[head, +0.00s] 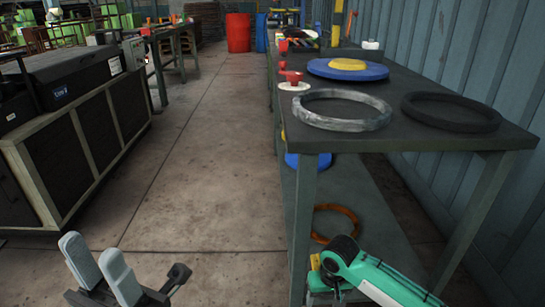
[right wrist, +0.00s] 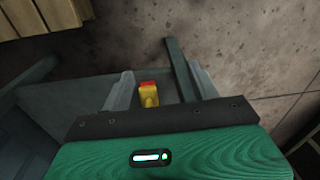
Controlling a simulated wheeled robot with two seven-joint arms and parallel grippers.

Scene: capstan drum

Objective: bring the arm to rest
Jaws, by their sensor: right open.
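My right arm (head: 385,283), green with a dark joint, is low at the bottom right of the head view, beside the front of the workbench (head: 400,70). In the right wrist view my right gripper (right wrist: 160,73) is open, its two grey fingers wide apart. A small yellow and red thing (right wrist: 149,97) shows between the fingers; I cannot tell its distance, and nothing is gripped. My left gripper (head: 92,247) is at the bottom left of the head view, over the floor, with its two grey fingers apart and nothing between them.
The bench top bears a grey ring (head: 343,122), a black ring (head: 450,122), a blue disc (head: 320,68) with a yellow centre, and a red knob (head: 291,76). An orange ring (head: 352,216) lies on the lower shelf. The aisle floor (head: 200,150) is clear. A dark cabinet (head: 95,140) stands left.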

